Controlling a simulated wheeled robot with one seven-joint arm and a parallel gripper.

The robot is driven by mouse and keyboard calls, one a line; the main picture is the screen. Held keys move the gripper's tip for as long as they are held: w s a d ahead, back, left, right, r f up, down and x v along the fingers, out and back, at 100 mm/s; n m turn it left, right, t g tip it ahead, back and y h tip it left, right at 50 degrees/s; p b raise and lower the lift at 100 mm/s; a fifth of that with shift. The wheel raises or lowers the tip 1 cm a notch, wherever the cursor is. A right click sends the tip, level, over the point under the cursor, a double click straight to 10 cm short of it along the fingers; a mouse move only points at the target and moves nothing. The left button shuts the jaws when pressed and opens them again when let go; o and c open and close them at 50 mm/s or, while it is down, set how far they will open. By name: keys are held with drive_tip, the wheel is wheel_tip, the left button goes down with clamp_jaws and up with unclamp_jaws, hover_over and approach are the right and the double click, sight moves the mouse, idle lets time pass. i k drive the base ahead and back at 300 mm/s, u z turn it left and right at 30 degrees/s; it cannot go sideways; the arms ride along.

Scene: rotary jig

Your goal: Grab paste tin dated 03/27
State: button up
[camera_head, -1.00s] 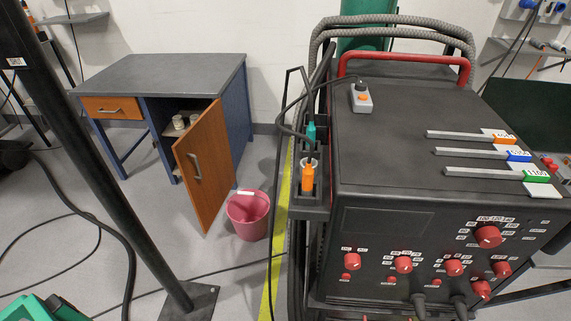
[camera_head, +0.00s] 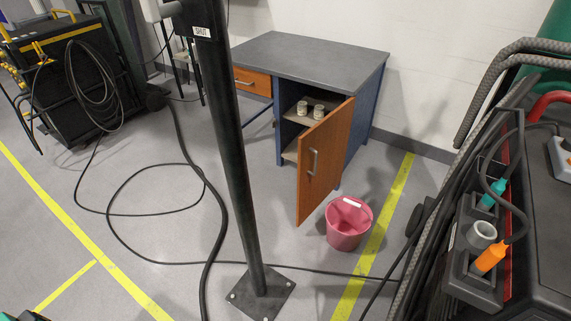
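Two small pale tins stand side by side on the upper shelf inside the desk's open cabinet. The left tin (camera_head: 302,108) and the right tin (camera_head: 319,112) are too small here for any date to be read. The cabinet belongs to a grey-topped desk (camera_head: 310,57) against the wall. Its orange-brown door (camera_head: 325,160) hangs open toward me, with the tins showing beside its top left edge. My gripper is not in view.
A dark post (camera_head: 240,150) on a square base plate stands in front of the desk. A pink bucket (camera_head: 348,225) sits by the door. Black cables (camera_head: 150,257) loop over the floor. A dark machine (camera_head: 545,220) fills the right side. Floor left of the post is mostly open.

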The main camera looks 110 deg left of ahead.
sight(319, 112)
drive_tip(key=u, duration=3.3)
drive_tip(key=k, duration=0.8)
drive_tip(key=i, duration=0.8)
drive_tip(key=z, duration=0.1)
